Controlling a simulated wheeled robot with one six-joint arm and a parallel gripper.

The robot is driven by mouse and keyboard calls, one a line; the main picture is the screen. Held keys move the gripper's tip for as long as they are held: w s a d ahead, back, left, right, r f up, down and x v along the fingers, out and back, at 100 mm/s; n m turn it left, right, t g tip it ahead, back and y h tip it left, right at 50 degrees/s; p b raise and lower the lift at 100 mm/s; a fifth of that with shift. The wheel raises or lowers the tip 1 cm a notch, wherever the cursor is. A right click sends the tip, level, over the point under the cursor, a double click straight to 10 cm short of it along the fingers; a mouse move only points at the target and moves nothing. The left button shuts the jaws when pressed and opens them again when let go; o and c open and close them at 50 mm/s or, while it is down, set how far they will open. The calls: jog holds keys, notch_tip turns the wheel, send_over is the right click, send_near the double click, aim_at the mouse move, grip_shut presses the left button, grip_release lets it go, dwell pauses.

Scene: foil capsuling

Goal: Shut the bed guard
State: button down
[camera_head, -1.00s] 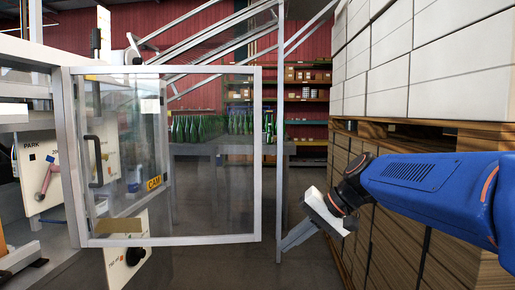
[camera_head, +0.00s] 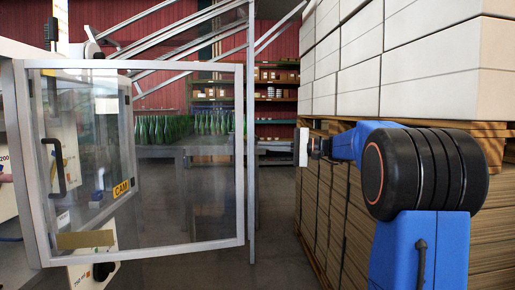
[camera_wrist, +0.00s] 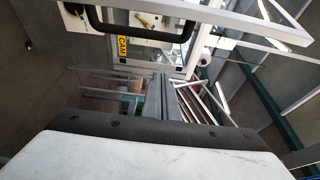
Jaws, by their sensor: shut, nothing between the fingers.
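A clear panel in a pale metal frame, the bed guard (camera_head: 239,170), stands swung out from the machine at the left of the head view. Its left edge meets the machine's post and its free edge points right. A black handle (camera_head: 54,167) and a yellow CAM label (camera_head: 121,189) show at its left part or through the panel; I cannot tell which layer bears them. The handle (camera_wrist: 140,36) and label (camera_wrist: 121,47) also show in the wrist view. My gripper (camera_head: 264,147) is right of the free edge, apart from it. Its fingers (camera_wrist: 167,98) are shut and empty.
Stacked white cartons (camera_head: 420,65) on a wooden pallet over brown stacks (camera_head: 345,210) crowd my arm on the right. Green bottles (camera_head: 205,122) stand on a table behind the panel. A thin upright post (camera_head: 251,100) is close to the free edge. Floor between is clear.

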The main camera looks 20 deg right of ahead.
jog(key=x, duration=0.9)
jog(key=shift+s+a, duration=0.25)
jog(key=shift+s, duration=0.8)
jog(key=shift+s+a, duration=0.3)
jog(key=shift+s, duration=0.7)
